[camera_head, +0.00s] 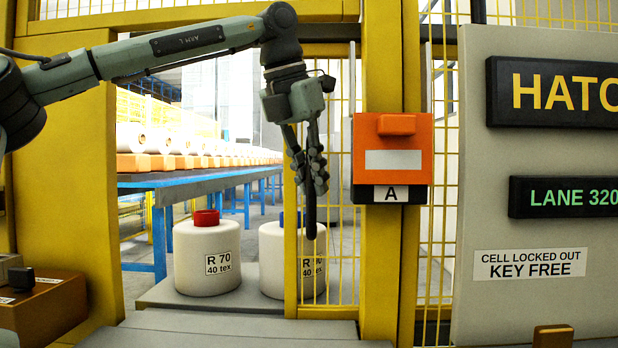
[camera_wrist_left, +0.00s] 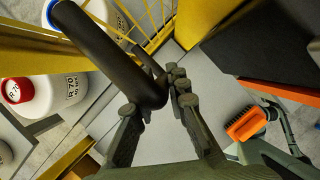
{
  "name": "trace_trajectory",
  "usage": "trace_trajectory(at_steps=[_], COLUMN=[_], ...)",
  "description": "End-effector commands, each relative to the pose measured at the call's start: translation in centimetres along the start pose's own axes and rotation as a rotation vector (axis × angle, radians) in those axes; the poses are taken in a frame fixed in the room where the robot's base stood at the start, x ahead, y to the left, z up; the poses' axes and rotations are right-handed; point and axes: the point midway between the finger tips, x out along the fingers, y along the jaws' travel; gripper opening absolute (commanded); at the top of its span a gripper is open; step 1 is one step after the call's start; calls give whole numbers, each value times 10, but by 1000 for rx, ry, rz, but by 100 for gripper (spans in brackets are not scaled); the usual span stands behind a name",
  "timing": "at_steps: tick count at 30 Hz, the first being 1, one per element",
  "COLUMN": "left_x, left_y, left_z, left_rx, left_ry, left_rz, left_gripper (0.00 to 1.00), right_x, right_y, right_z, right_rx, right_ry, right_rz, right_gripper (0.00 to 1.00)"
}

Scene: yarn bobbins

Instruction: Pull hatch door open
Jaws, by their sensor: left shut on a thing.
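The hatch door (camera_head: 291,260) is a yellow-framed mesh panel standing left of the thick yellow post. An open gap lies to its left, with bobbins seen through it. A dark bar handle (camera_head: 311,215) stands upright on the door. My left gripper (camera_head: 312,180) reaches down from above and is shut on this handle. In the left wrist view, the thick black handle (camera_wrist_left: 100,45) runs between the fingers of the left gripper (camera_wrist_left: 157,103). The fingers hide part of the handle.
White bobbins, one with a red top (camera_head: 206,250), stand on a grey ledge behind the frame. A blue table (camera_head: 190,182) carries more bobbins. An orange box marked A (camera_head: 393,190) is on the post right of the door. A brown box (camera_head: 45,308) sits at lower left.

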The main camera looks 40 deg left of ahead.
Motion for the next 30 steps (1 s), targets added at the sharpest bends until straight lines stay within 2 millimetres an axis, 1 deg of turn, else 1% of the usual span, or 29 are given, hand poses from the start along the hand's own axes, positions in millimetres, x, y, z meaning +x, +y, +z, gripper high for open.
trace_trajectory(at_steps=[1,3,6,12,17,20,27,30], left_x=[-1,-1,-1,0,-7,-20,-72,-91], left_y=[0,0,0,0,0,0,1,1], left_z=[1,1,1,0,1,1,1,1], left_rx=[-2,-2,-1,-1,-1,-3,-4,-3], left_ry=[-5,-4,-3,-2,-3,-5,-6,-5], left_rz=[0,0,0,0,1,1,3,3], left_gripper=[17,26,36,36,36,36,36,36], right_x=[0,0,0,-1,-1,-1,0,0], right_y=[-1,-2,-5,-12,-9,-9,-8,-8], right_z=[-1,-2,-3,-4,-2,-2,-2,-2], right_rx=[1,2,5,11,8,7,7,7], right_ry=[2,3,5,6,2,2,2,2], right_rz=[-1,-3,-8,-17,-13,-13,-11,-11], right_gripper=[40,40,40,40,40,40,40,40])
